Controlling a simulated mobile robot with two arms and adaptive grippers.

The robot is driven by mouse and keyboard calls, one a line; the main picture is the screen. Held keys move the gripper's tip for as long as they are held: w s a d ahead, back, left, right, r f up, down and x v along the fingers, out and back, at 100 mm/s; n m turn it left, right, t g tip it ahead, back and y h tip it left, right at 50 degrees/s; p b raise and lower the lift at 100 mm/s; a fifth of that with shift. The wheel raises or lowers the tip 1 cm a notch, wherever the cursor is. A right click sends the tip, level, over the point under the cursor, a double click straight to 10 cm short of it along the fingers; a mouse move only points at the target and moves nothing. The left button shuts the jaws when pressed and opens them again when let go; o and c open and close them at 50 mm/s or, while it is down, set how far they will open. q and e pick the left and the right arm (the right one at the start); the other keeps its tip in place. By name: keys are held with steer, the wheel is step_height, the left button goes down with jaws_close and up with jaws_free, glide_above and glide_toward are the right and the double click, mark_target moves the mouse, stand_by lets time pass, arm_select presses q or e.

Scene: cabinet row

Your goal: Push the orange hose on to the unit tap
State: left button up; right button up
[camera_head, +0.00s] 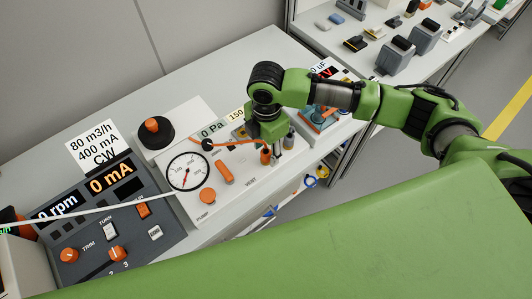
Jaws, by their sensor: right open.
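The orange hose (234,143) is a thin line above the white pump unit (222,190). It runs from a black round fitting (207,145) on the left towards my right gripper (276,150). That gripper comes in from the right and points down at the unit's right end. It is open; its fingers are small and partly hidden by its body. A small orange fitting (265,157) stands beside the fingers. I cannot tell whether it is the tap or the hose end, or whether hose and tap touch. My left gripper is not in view.
A round gauge (187,172) and orange knobs sit on the unit. A dark control panel (110,225) stands to the left, with a pale cable (110,212) crossing it. Another bench (350,20) with small devices is at the back. Free worktop (200,85) lies behind the unit.

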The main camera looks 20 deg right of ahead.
mark_target(266, 152)
steer(key=shift+f, duration=1.5)
steer(key=c, duration=1.1)
steer(key=shift+r, duration=0.2)
